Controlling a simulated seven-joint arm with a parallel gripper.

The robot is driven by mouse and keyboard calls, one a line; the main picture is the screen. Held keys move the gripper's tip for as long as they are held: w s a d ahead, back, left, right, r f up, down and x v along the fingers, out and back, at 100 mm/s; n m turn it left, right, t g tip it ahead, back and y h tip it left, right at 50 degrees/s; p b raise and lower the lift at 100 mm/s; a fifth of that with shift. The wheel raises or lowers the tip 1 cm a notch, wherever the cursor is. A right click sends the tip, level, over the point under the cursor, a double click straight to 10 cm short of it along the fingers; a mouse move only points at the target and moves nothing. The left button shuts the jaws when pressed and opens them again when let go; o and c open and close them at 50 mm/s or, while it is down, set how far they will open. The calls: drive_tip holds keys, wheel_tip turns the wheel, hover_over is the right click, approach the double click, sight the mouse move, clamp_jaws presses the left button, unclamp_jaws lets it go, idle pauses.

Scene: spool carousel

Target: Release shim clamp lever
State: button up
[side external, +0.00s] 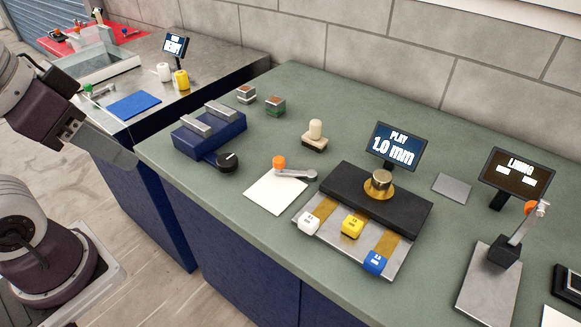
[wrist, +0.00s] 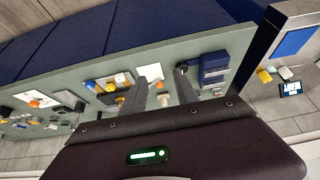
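A grey lever with an orange knob (side external: 279,163) lies low beside the black block fixture, over a white card (side external: 273,192). A second lever with an orange tip (side external: 526,225) stands tilted up from a metal plate at the right. I cannot tell from labels which is the shim clamp lever. My gripper (side external: 126,158) is at the left, in front of the bench edge and well away from both levers. In the wrist view my gripper (wrist: 161,78) has its two fingers apart with nothing held; the white card (wrist: 151,73) shows beyond them.
The black fixture (side external: 349,194) carries a brass piece (side external: 380,184), with white, yellow and blue blocks in front. A screen reading "PLAY 1.0 mm" (side external: 395,147) and a "LINING" screen (side external: 515,174) stand behind. A blue unit (side external: 209,131) with a black knob (side external: 228,161) sits nearer the gripper.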

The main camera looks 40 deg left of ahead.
drive_tip(key=shift+w+r, duration=0.1)
drive_tip(key=c, duration=0.3)
drive_tip(key=w+r, duration=0.2)
drive_tip(key=w, duration=0.1)
drive_tip(key=w+r+n+g, duration=0.1)
drive_tip(key=w+r, duration=0.1)
drive_tip(key=w+r+n, duration=0.1)
drive_tip(key=w, duration=0.2)
drive_tip(key=shift+w+r+g, duration=0.3)
drive_tip(key=shift+r, duration=0.1)
clamp_jaws()
drive_tip(key=w+a+r+n+g+h, duration=0.1)
drive_tip(key=w+n+g, duration=0.15)
drive_tip(key=w, duration=1.15)
drive_tip(key=w+a+f+n+g, duration=0.1)
drive_tip(key=w+f+n+g, duration=0.2)
drive_tip(key=w+f, duration=1.1)
wheel_tip(320, 180, down, 3)
drive_tip(key=shift+a+r+n+g+h, duration=0.15)
drive_tip(key=shift+a+n+g+h, duration=0.2)
drive_tip(key=shift+h, duration=0.05)
